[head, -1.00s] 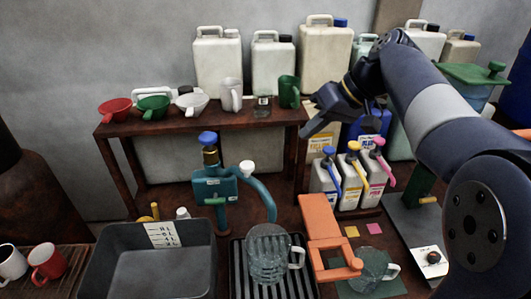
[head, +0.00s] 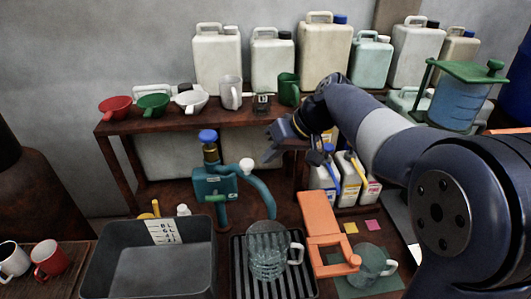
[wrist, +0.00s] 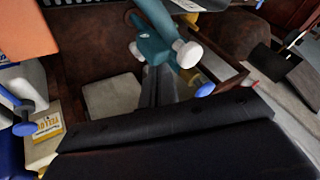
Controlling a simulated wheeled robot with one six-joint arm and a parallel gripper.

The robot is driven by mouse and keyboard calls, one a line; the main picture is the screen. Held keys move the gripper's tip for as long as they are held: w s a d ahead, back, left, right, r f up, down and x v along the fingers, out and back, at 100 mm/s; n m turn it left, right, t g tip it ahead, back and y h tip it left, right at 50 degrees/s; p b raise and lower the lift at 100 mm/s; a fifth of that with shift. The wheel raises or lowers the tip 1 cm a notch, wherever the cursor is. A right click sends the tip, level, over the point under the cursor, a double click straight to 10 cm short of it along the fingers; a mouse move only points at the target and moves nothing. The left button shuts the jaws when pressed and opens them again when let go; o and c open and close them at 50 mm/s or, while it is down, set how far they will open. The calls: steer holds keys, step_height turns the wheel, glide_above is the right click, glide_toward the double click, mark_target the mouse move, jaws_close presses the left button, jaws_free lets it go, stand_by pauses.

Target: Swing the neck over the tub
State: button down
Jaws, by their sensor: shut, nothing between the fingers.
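The teal neck (head: 262,190) curves from the teal pump body (head: 215,183) to the right, its outlet end above a clear jug (head: 268,250) on a ribbed drip tray (head: 237,283). A white knob (head: 246,165) sits on top of the neck. The grey tub (head: 98,262) stands to the left of the pump, with a scale label on its back wall. My gripper (head: 272,135) is shut and empty, above and a little right of the neck. In the wrist view the shut fingers (wrist: 160,85) point towards the neck (wrist: 155,18) and white knob (wrist: 187,53), apart from them.
A brown shelf (head: 165,124) with funnels and mugs stands behind the pump. An orange bracket (head: 318,220) and a second glass jug (head: 370,262) stand to the right. Small pump bottles (head: 347,180) sit below my arm. Large canisters line the wall.

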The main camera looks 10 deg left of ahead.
steer(key=shift+s+a, duration=0.4)
steer(key=shift+a, duration=0.25)
